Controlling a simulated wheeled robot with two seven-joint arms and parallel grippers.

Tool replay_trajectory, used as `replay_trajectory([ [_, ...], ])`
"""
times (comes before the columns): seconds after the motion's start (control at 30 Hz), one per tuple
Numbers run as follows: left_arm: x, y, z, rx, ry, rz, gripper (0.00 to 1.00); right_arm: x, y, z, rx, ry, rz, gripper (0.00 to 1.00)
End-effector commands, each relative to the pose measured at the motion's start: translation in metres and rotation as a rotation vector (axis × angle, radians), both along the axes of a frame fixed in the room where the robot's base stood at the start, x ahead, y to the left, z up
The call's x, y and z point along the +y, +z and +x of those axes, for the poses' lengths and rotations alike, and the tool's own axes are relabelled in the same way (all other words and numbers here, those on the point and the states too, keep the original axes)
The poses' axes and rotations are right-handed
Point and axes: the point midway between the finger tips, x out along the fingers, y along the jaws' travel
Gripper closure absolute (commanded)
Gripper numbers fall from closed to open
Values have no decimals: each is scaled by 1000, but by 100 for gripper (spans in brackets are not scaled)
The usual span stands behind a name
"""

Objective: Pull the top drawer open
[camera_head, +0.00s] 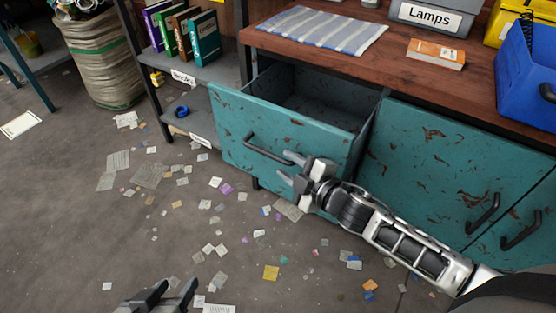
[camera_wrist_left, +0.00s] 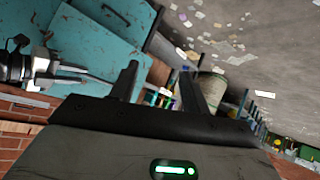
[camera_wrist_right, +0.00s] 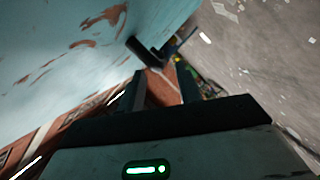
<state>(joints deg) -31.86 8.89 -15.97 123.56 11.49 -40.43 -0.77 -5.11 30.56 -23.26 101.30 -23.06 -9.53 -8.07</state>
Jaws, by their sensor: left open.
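The teal top drawer (camera_head: 235,139) is pulled out of the workbench, and its inside shows from above. Its dark bar handle (camera_head: 262,151) is on the drawer front; it also shows in the right wrist view (camera_wrist_right: 145,50). My right gripper (camera_head: 289,168) is at the right end of the handle, with its fingers apart. In the right wrist view the handle lies just beyond the fingertips; whether they touch it I cannot tell. My left gripper (camera_head: 172,291) is open and empty, low in front, well away from the drawer. The drawer also shows in the left wrist view (camera_wrist_left: 100,42).
The wooden benchtop (camera_head: 330,68) holds a striped cloth (camera_head: 315,29), a grey Lamps bin (camera_head: 428,17), an orange box (camera_head: 436,53) and a blue crate (camera_head: 525,75). A teal cabinet door (camera_head: 420,165) is right of the drawer. A shelf with books stands left. Paper scraps litter the floor.

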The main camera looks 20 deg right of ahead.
Motion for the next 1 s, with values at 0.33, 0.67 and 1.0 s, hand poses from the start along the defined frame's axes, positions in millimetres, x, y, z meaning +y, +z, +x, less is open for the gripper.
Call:
replay_trajectory([
  [0.33,-2,11,8,-69,-2,-16,53,13,-9,39,1,0,2,66],
  [0.67,-3,12,5,-67,-5,-20,53,14,-10,41,2,0,3,68],
  [1.0,-3,11,4,-61,-5,-18,53,19,-9,37,3,1,6,100],
])
